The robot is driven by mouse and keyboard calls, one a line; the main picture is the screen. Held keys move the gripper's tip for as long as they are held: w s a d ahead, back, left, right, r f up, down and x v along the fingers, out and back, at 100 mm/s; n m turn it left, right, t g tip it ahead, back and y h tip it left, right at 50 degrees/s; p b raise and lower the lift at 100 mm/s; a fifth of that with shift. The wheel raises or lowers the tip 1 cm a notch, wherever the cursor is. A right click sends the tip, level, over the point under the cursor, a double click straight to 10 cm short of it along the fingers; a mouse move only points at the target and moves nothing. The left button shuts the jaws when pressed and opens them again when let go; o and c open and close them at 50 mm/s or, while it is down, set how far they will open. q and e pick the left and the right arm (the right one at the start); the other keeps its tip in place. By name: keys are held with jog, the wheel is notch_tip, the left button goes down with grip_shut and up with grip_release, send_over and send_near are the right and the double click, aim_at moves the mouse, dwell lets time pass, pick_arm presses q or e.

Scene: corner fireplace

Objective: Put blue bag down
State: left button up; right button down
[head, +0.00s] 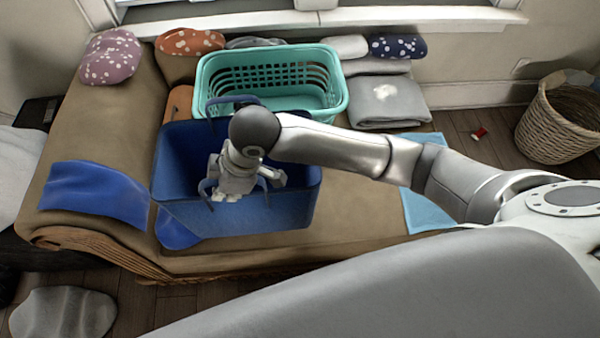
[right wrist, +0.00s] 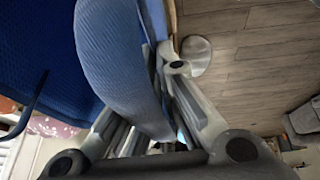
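The blue bag (head: 295,205) is a box-shaped, open-topped bag with thin handles, at the middle of the tan couch. Whether its bottom touches the seat is hard to tell. My right gripper (head: 238,192) comes down over the bag's front side. In the right wrist view the bag's lighter blue wall (right wrist: 115,60) runs between the fingers of the gripper (right wrist: 150,120), and they look closed on it. The bag's darker blue inside shows at left there. The fingertips are partly hidden by the wall. My left gripper is not in view.
The couch (head: 110,125) holds a teal laundry basket (head: 335,110) behind the bag, a blue cloth (head: 95,190) at left, and several pillows along the back. A light blue cloth (head: 420,210) lies right of the bag. A wicker basket (head: 555,125) stands on the floor at right.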

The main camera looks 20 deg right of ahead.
aim_at(266, 188)
jog(key=d+f, duration=0.1)
jog(key=d, duration=0.1)
jog(key=d+f, duration=0.1)
jog(key=d, duration=0.2)
jog(key=d+f, duration=0.1)
jog(key=d, duration=0.2)
jog(key=shift+s+f+p, duration=0.2)
jog(key=shift+s+p, duration=0.15)
jog(key=d+f, duration=0.4)
jog(key=shift+s+f, duration=0.1)
jog(key=shift+f, duration=0.15)
jog(key=shift+d+f, duration=0.3)
jog(key=shift+f, duration=0.1)
jog(key=f, duration=0.2)
jog(key=shift+s+d+f, duration=0.1)
jog(key=shift+d+f, duration=0.2)
jog(key=shift+f, duration=0.75)
jog(key=c, duration=1.6)
grip_release()
jog(key=shift+c, duration=0.2)
